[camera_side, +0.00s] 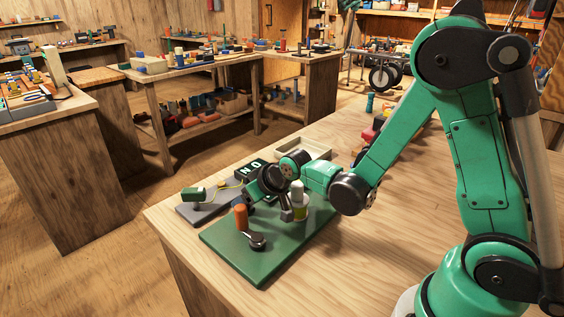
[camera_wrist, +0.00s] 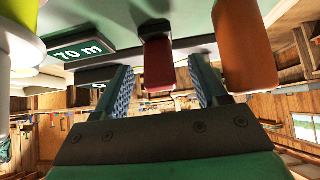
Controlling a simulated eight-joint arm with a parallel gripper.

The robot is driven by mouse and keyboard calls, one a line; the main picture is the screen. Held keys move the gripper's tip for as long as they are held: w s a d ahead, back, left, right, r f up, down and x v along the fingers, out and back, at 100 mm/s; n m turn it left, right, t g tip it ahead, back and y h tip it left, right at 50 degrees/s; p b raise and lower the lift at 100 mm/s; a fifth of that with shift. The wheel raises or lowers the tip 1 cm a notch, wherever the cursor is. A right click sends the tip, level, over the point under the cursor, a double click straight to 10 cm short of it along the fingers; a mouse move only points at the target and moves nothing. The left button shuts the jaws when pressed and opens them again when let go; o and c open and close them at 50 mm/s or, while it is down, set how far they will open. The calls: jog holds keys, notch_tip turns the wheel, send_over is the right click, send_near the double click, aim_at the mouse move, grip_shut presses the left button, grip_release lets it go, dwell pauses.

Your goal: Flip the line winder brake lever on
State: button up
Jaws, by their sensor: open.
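The line winder sits on a green board (camera_side: 228,252) on the wooden bench. An upright orange handle (camera_side: 240,217) stands on it by a black rounded part (camera_side: 254,241); the handle also shows at right in the wrist view (camera_wrist: 246,48). A red lever-like piece (camera_wrist: 158,64) appears ahead between my fingertips, apart from both blue-padded fingers. I cannot tell whether it is the brake lever; it is hidden in the side view. My gripper (camera_side: 287,212) is open and empty, low over the board beside the white-topped spool (camera_side: 298,195).
A black block with white letters (camera_side: 251,168) stands behind the board. A grey plate (camera_side: 190,212) carries a green piece (camera_side: 193,195) with a yellow cord. A "70 m" label (camera_wrist: 82,50) is at left in the wrist view.

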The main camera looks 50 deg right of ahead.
jog(key=g, duration=0.1)
jog(key=w+g, duration=0.1)
jog(key=g, duration=0.2)
jog(key=shift+w+r, duration=0.25)
jog(key=shift+w, duration=0.15)
jog(key=g, duration=0.1)
jog(key=w+g, duration=0.1)
jog(key=g, duration=0.2)
jog(key=shift+w+f, duration=0.1)
jog(key=shift+w, duration=0.15)
jog(key=shift+g, duration=0.3)
jog(key=s+r+t, duration=0.4)
jog(key=s+r, duration=0.6)
jog(key=r, duration=0.2)
jog(key=s+f+t, duration=0.2)
jog(key=s+t, duration=0.1)
jog(key=s, duration=0.3)
jog(key=shift+s+a+f, duration=0.25)
jog(key=shift+f, duration=0.15)
dwell(0.5)
